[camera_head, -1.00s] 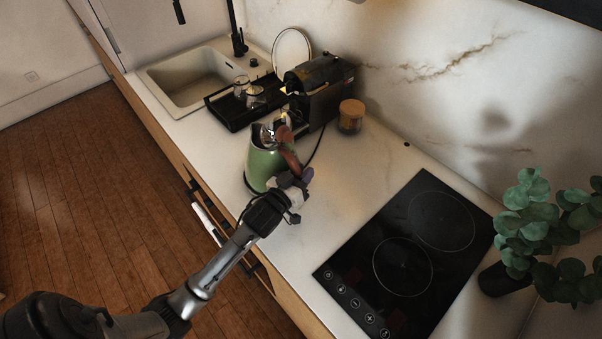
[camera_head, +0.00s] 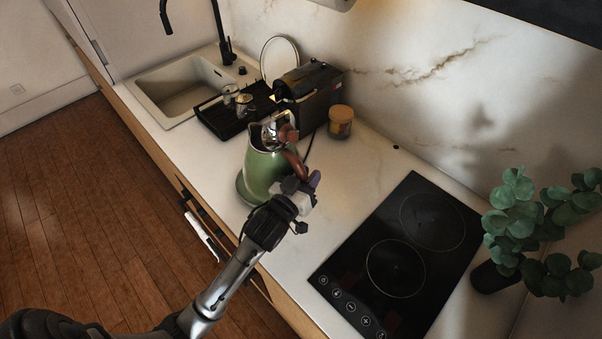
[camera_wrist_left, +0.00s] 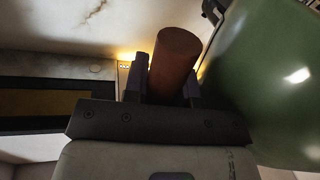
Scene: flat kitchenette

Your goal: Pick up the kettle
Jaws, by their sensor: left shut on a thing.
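The green kettle (camera_head: 262,172) is upright over the counter, with a brown handle (camera_head: 295,163) on its right side and an open-looking metallic top. A dark rim, apparently its base (camera_head: 241,190), shows at its lower left, and the kettle looks slightly raised from it. My left gripper (camera_head: 301,186) is at the handle, shut on it. In the left wrist view, the two fingers (camera_wrist_left: 165,85) stand on either side of the brown handle (camera_wrist_left: 174,58), and the green body (camera_wrist_left: 265,75) fills the right side. My right gripper is not in view.
Behind the kettle stand a black coffee machine (camera_head: 310,95), a jar with a wooden lid (camera_head: 340,122) and a black tray (camera_head: 212,117) with glasses. A sink (camera_head: 170,95) is at the back left. A black hob (camera_head: 370,285) and a plant (camera_head: 525,225) are to the right.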

